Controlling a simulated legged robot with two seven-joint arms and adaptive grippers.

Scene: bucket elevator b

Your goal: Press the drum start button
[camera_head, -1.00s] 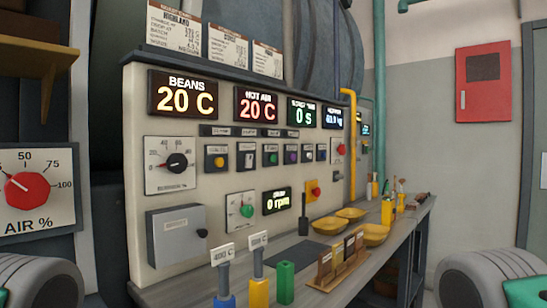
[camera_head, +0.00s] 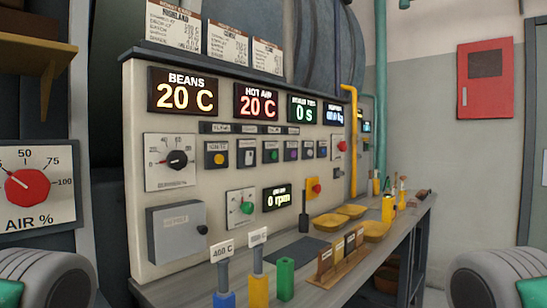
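The control panel (camera_head: 215,230) stands ahead with a row of small buttons under its displays. A yellow button (camera_head: 217,159) has a label that seems to read IGNITE. To its right are a switch (camera_head: 249,158), a green button (camera_head: 272,156), a purple button (camera_head: 291,155) and a blue button (camera_head: 308,153); their labels are too small to read. Lower down, a green knob (camera_head: 246,208) sits left of a display (camera_head: 277,198) reading 0 rpm. A red button on a yellow plate (camera_head: 316,189) is right of it. Which one starts the drum, I cannot tell. Neither gripper shows.
A shelf (camera_head: 335,265) juts out below the panel with yellow bowls (camera_head: 330,221), tagged blue (camera_head: 224,297) and yellow (camera_head: 259,290) handles, a green block (camera_head: 285,279) and a wooden rack (camera_head: 338,268). A yellow pipe (camera_head: 353,140) rises at the panel's right. A red wall box (camera_head: 484,80) hangs farther right.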

